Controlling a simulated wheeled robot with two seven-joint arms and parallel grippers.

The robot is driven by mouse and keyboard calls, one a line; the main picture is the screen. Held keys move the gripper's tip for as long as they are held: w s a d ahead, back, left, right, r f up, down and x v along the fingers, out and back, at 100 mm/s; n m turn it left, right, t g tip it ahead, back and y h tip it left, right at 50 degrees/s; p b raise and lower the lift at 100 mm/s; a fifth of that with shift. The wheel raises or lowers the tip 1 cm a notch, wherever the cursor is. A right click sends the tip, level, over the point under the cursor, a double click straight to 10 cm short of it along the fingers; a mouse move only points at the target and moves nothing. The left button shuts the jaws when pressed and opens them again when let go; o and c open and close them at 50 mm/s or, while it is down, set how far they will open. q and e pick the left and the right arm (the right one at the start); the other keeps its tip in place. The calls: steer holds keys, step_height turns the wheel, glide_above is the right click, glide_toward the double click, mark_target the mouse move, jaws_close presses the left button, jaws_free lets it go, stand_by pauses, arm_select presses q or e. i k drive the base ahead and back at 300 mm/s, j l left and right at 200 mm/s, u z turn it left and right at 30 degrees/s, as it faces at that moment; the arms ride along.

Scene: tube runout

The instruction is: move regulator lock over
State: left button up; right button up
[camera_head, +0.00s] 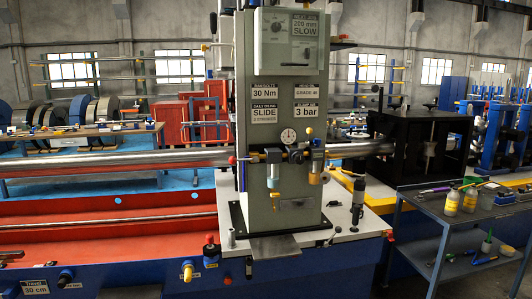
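A grey-green machine column (283,110) stands in the middle of the head view. An air-service unit is mounted on its front at pipe height. It has a round white gauge (288,136), a dark regulator body (296,156) and hanging bowls, one clear and blue (272,175) and one amber (315,178). A small yellow knob (309,131) sits above the right part and a red-tipped lever (232,160) at the left end. Which small part is the regulator lock, and its position, is too small to tell. Neither of my grippers is in view.
A label (307,108) reads "3 bar". A long steel tube (130,159) runs behind the column. A black-and-grey upright device (357,205) stands on the white deck (345,225). A grey trolley (430,203) with bottles and tools stands at right.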

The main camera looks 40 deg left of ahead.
mark_target(309, 131)
steer(key=u, duration=0.7)
steer(key=j+z, duration=0.2)
steer(key=z, duration=0.3)
steer(key=j+z, duration=0.2)
steer(key=z, duration=0.3)
steer(key=j+z, duration=0.15)
steer(key=j, duration=0.25)
steer(key=k+j+z, duration=0.2)
steer(key=j, duration=0.25)
steer(key=j+z, duration=0.15)
steer(key=j, duration=0.25)
steer(key=k+j+z, duration=0.2)
steer(key=j, duration=0.2)
steer(key=k+j, duration=0.1)
steer(key=j, duration=0.3)
steer(key=k+j, duration=0.15)
steer(key=j, duration=0.25)
steer(key=k+j, duration=0.1)
steer(key=j, duration=0.3)
steer(key=z, duration=0.05)
